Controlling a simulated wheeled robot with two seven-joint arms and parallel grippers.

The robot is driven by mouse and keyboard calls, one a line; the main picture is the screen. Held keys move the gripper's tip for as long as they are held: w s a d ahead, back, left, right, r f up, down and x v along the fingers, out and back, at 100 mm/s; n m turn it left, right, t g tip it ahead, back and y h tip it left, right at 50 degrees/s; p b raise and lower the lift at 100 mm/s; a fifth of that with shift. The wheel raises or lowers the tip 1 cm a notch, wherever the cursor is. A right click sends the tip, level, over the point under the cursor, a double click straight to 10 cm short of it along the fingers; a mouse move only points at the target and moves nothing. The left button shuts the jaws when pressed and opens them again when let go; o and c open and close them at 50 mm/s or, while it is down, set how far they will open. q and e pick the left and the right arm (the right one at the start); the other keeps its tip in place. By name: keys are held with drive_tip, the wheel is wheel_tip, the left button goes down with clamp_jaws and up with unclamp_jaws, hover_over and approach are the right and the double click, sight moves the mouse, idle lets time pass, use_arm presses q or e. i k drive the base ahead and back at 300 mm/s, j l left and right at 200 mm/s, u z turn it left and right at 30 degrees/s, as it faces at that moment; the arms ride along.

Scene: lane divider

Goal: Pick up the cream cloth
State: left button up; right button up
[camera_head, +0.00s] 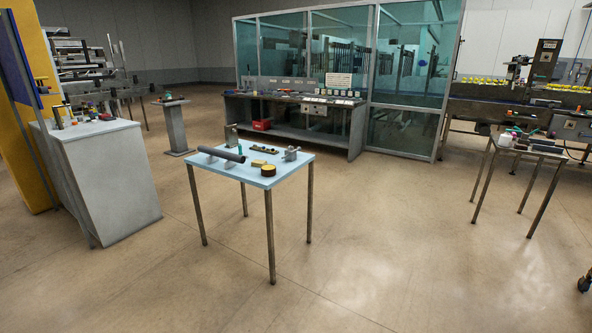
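I cannot make out a cream cloth for certain in the head view. A small yellow-tan flat piece (258,163) lies on the light blue table in the middle, but it is too small to tell what it is. Neither of my grippers is in view.
The blue-topped table (228,174) also bears a dark cylinder (222,154), a yellow-and-black roll (268,171) and a metal bracket (291,154). A grey cabinet (105,185) stands left, a workbench (290,125) behind, a small table (528,150) right. The front floor is clear.

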sight(257, 163)
drive_tip(key=i+u, duration=0.15)
drive_tip(key=i, duration=0.3)
drive_tip(key=i+l+u, duration=0.1)
drive_tip(key=i, duration=0.35)
drive_tip(key=i+l+u, duration=0.15)
drive_tip(key=i, duration=0.35)
drive_tip(key=i+l+u, duration=0.1)
drive_tip(key=i, duration=0.35)
drive_tip(key=l, duration=0.1)
